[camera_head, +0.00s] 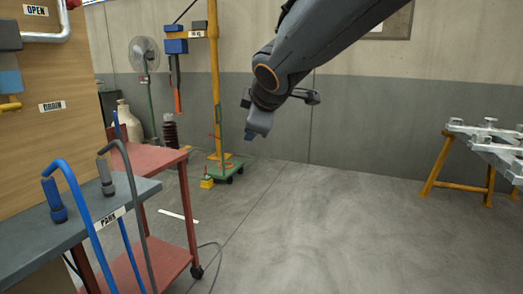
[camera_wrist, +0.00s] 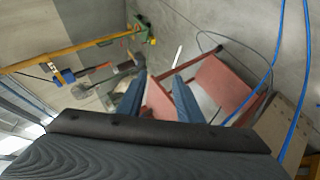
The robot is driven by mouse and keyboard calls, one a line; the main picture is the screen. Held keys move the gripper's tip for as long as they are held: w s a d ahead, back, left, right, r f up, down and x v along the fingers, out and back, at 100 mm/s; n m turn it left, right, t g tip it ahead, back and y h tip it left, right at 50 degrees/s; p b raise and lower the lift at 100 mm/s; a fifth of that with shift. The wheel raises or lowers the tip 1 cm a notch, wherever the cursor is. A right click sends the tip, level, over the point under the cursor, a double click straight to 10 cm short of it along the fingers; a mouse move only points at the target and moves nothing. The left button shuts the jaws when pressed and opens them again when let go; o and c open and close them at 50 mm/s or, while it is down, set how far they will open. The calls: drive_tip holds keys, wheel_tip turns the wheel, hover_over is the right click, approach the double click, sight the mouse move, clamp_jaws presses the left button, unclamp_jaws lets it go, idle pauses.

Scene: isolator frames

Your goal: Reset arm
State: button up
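My arm reaches in from the top of the head view. My gripper (camera_head: 251,135) hangs in the air above the floor, pointing down and left. Its two blue fingers show in the wrist view (camera_wrist: 159,79), apart with nothing between them, so it is open and empty. It touches nothing that I can see.
A red cart (camera_head: 148,160) and a grey bench (camera_head: 75,212) with blue and grey hoses (camera_head: 86,210) stand at the left. A yellow post (camera_head: 214,80) on a green wheeled base is behind. A trestle table (camera_head: 488,138) stands at the right. The middle floor is clear.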

drive_tip(key=s+d+f+m+g+h, duration=0.2)
drive_tip(key=s+d+f+m+g, duration=0.2)
drive_tip(key=s+d+f+m, duration=0.5)
drive_tip(key=s+d+f+m+g, duration=0.25)
drive_tip(key=s+f, duration=0.35)
drive_tip(key=s, duration=0.5)
drive_tip(key=s+d+f+m+g, duration=0.2)
drive_tip(key=s+f+m+g, duration=0.15)
drive_tip(key=s+f, duration=0.5)
drive_tip(key=d+r+m+h+p, duration=0.1)
drive_tip(key=d+r+p, duration=0.7)
drive_tip(key=p, duration=0.6)
drive_tip(key=shift+s+r+m, duration=0.4)
drive_tip(key=shift+s+r, duration=0.05)
drive_tip(key=shift+r, duration=0.2)
